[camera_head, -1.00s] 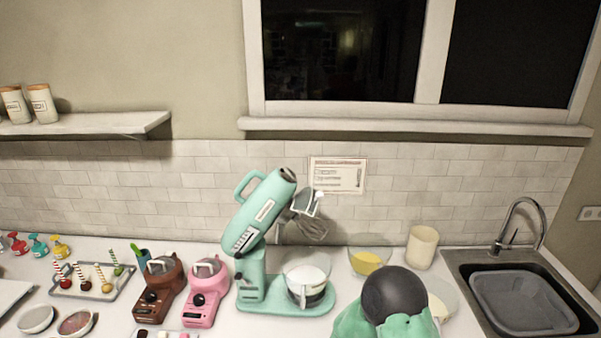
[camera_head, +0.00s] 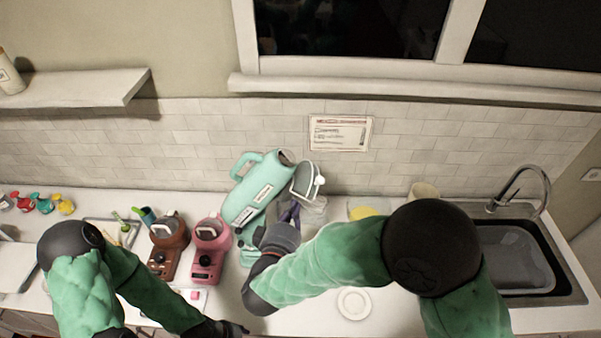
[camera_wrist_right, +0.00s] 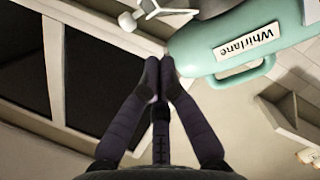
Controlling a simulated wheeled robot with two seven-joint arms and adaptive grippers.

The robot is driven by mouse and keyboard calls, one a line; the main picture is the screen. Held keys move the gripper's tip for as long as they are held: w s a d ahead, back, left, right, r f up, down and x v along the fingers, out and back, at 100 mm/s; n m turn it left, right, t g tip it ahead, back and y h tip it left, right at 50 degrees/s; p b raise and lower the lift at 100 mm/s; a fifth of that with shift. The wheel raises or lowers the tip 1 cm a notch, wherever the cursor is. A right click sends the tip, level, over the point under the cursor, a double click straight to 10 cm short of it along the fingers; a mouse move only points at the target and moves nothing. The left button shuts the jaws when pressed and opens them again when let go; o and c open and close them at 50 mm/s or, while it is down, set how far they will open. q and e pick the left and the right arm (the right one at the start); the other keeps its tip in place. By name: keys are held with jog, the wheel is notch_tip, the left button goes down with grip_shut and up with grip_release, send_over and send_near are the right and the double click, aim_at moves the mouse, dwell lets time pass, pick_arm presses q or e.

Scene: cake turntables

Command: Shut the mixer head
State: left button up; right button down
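The mint-green mixer stands on the counter with its head (camera_head: 258,187) tilted up and back. The head's label and rounded end also show large in the right wrist view (camera_wrist_right: 225,45). The whisk and bowl are mostly hidden behind my right arm. My right gripper (camera_head: 291,213) is in front of the mixer, just below the raised head's front end. In the right wrist view its dark fingers (camera_wrist_right: 160,68) are together with nothing between them, close to the head; I cannot tell whether they touch it. My left gripper (camera_head: 232,329) is low at the bottom edge, its fingers unclear.
A pink machine (camera_head: 209,250) and a brown machine (camera_head: 168,247) stand left of the mixer. A yellow-filled bowl (camera_head: 362,212) and a cream canister (camera_head: 423,191) are behind my right arm. A small white plate (camera_head: 353,303) lies at the front. The sink (camera_head: 517,262) is right.

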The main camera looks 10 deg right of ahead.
jog(key=p+x, duration=0.1)
jog(key=x, duration=0.8)
jog(key=shift+w+d, duration=0.15)
jog(key=shift+w, duration=0.15)
